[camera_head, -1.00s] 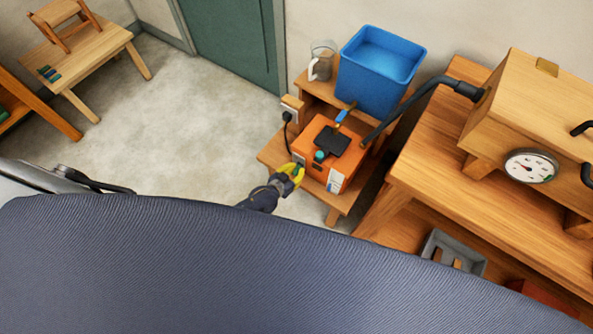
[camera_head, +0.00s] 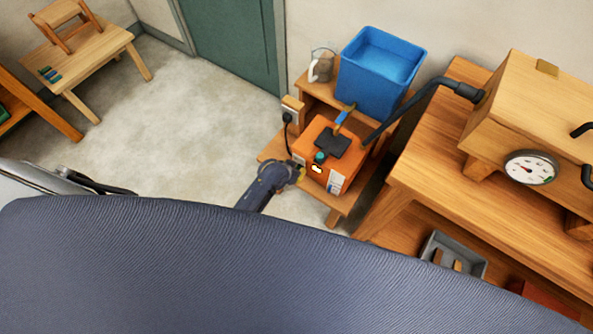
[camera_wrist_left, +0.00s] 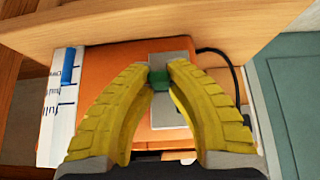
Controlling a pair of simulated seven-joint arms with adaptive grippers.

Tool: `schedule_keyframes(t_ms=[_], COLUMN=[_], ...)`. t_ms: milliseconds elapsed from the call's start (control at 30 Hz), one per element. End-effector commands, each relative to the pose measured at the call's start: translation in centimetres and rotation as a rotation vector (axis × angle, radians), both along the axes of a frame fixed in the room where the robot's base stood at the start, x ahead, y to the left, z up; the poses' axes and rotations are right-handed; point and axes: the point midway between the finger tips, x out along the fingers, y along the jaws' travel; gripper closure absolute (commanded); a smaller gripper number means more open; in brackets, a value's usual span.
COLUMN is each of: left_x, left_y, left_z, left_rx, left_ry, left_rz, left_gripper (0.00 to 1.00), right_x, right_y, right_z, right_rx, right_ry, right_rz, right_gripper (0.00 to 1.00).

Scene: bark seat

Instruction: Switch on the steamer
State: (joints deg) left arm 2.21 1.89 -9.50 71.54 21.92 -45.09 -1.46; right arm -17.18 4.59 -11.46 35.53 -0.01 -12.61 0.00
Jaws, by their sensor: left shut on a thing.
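The steamer (camera_head: 342,162) is an orange box with a black cap, a teal knob and a white level label. It stands on a low wooden stand. A small pale-yellow symbol (camera_head: 317,168) glows on its front. In the left wrist view the orange body (camera_wrist_left: 118,62) carries a grey plate (camera_wrist_left: 168,112) with a green switch lever (camera_wrist_left: 160,80). My left gripper (camera_head: 299,174), with yellow fingers, is at the steamer's left front. In the wrist view its fingertips (camera_wrist_left: 160,70) are shut on the green lever. My right gripper is not in view.
A blue water tub (camera_head: 375,75) and a jug (camera_head: 321,64) stand behind the steamer. A black hose (camera_head: 410,106) runs to a wooden chest with a dial (camera_head: 531,167) on the bench at right. A plug and cord (camera_head: 287,122) are at left.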

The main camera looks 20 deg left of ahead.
Motion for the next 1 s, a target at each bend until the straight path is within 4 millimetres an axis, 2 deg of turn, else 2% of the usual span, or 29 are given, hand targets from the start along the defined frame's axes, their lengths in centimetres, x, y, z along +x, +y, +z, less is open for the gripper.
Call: schedule_keyframes(t_ms=[733,767,933,1000], left_x=[-0.07,-0.07,-0.03,-0.02], left_y=[0.03,0.03,0.02,0.02], left_z=[0.03,0.03,0.07,0.08], left_rx=[0.018,0.018,0.017,0.017], left_ry=[0.057,0.057,0.055,0.055], left_rz=[0.0,0.0,0.0,0.0], left_gripper=[1.0,0.81,0.61,0.58], right_x=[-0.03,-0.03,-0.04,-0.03], right_y=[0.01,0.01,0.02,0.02], right_z=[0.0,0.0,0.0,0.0], right_rx=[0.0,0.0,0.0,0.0], right_ry=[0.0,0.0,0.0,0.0], right_rz=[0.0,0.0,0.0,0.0], right_gripper=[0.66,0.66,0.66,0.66])
